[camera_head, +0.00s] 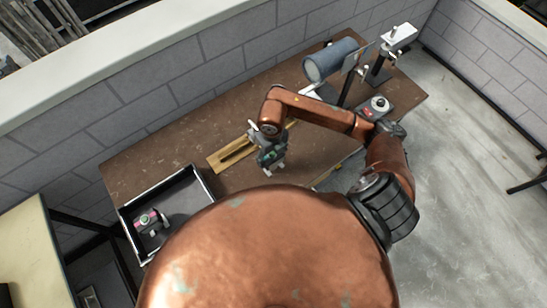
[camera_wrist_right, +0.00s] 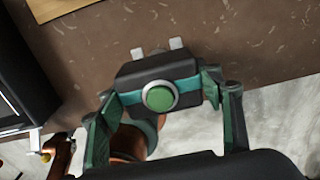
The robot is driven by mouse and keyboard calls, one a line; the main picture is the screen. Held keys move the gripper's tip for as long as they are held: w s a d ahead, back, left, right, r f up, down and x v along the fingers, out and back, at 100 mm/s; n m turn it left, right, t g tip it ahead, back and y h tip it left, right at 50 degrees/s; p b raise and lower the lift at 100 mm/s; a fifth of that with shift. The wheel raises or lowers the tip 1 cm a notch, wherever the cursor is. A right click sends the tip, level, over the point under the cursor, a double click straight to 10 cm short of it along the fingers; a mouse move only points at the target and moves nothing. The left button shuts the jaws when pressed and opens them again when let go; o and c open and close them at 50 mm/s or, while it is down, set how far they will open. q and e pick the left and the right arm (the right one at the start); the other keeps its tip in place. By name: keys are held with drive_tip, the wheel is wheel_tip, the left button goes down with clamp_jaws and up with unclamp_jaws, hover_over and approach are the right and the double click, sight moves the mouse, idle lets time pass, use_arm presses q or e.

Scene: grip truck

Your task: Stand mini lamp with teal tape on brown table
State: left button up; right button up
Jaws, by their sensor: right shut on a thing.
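The mini lamp with teal tape is a dark block with a teal band and a round green face; it shows large in the right wrist view (camera_wrist_right: 159,92). My right gripper (camera_wrist_right: 168,112) is shut on it, with green-padded fingers at its left and right sides. In the head view my right gripper (camera_head: 270,156) holds the lamp over the brown table (camera_head: 180,115), near the middle. Whether the lamp touches the table is hard to tell. My left gripper is not in view.
A black tray (camera_head: 202,181) at the table's left end holds a small device with pink (camera_head: 147,220). A slotted wooden strip (camera_head: 232,152) lies beside the gripper. A blue-grey cylinder (camera_head: 330,62), a white-topped stand (camera_head: 399,36) and a dial box (camera_head: 377,106) occupy the right end.

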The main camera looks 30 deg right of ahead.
drive_tip(key=shift+w+d+f, duration=0.2)
drive_tip(key=shift+d+f, duration=0.05)
drive_tip(key=shift+f, duration=0.1)
drive_tip(key=shift+w+d+f+p, duration=0.1)
drive_tip(key=shift+f+p, duration=0.1)
drive_tip(key=shift+f, duration=0.75)
drive_tip(key=shift+w+d+f+p, duration=0.1)
drive_tip(key=shift+f+p, duration=0.05)
drive_tip(key=shift+f, duration=0.75)
drive_tip(key=shift+f, duration=0.2)
drive_tip(key=o, duration=1.6)
drive_tip(key=shift+c, duration=0.2)
wheel_tip(320, 180, up, 12)
drive_tip(key=shift+r+b, duration=0.2)
drive_tip(key=shift+b, duration=0.3)
